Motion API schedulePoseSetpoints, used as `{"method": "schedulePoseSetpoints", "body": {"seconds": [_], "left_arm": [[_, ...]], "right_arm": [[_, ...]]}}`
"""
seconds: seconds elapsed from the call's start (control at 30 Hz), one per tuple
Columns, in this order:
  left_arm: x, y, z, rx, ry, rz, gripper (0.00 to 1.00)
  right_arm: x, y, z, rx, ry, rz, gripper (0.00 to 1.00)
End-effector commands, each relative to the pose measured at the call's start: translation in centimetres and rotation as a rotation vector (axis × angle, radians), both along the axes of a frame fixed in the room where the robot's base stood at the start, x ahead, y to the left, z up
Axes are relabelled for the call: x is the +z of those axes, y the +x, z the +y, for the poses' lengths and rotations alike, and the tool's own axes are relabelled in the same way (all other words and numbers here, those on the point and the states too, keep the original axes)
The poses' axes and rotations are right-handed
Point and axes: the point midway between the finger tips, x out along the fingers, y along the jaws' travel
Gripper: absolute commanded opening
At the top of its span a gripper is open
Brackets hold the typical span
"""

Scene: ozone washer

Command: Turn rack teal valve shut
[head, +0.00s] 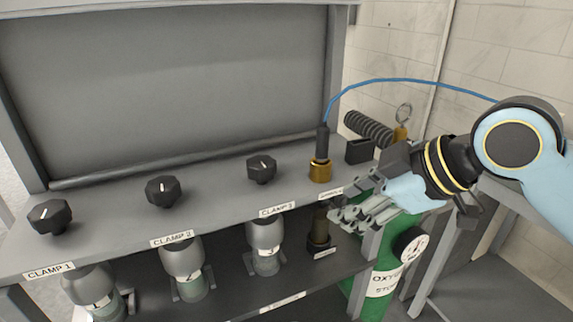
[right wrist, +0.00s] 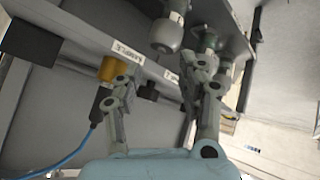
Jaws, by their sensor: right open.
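I cannot make out a clearly teal valve; the right gripper covers part of the rack's right end. My right gripper (head: 352,217) is open at the shelf's right front edge, right of the brass fitting (head: 320,171). In the right wrist view, the right gripper's (right wrist: 155,88) fingers are apart, with the brass fitting (right wrist: 113,68) beside one finger. I cannot tell whether they touch anything. My left gripper is out of view.
Three black knobs (head: 164,191) stand on the shelf above labels. A blue hose (head: 400,80) runs from the brass fitting over my right arm. A green oxygen cylinder (head: 375,290) with a gauge (head: 411,245) stands below the gripper. A black box (head: 360,151) sits behind it.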

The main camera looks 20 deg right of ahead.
Motion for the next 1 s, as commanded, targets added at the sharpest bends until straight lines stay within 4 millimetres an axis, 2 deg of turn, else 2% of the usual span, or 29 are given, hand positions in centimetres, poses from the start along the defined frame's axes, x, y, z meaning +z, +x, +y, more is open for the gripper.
{"method": "schedulePoseSetpoints", "body": {"seconds": [0.03,0.07,0.1,0.17,0.2,0.3,0.4,0.5,0.57,0.77,1.0], "left_arm": [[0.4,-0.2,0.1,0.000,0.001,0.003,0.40],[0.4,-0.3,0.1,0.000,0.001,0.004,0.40],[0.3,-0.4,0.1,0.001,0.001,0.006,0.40],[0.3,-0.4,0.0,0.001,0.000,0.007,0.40],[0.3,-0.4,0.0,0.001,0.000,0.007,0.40],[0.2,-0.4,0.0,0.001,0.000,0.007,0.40],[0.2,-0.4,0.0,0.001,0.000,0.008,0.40],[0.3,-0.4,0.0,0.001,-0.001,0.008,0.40],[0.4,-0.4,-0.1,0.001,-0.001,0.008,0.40],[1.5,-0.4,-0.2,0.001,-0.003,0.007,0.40],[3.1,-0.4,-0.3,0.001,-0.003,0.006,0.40]], "right_arm": [[4.9,2.7,0.3,0.161,-0.046,-0.138,0.41],[7.5,4.0,0.6,0.258,-0.071,-0.222,0.41],[10.9,5.4,0.9,0.375,-0.103,-0.334,0.41],[16.1,7.1,0.9,0.516,-0.154,-0.497,0.41],[19.5,7.8,0.8,0.589,-0.187,-0.599,0.41],[26.8,8.8,0.2,0.703,-0.260,-0.813,0.41],[31.7,9.0,-0.4,0.753,-0.311,-0.954,0.41],[34.1,8.9,-0.7,0.771,-0.334,-1.021,0.41],[34.6,9.0,-0.6,0.774,-0.337,-1.035,0.41],[34.6,9.8,0.4,0.774,-0.331,-1.041,0.41],[34.3,11.9,2.7,0.772,-0.330,-1.039,0.41]]}}
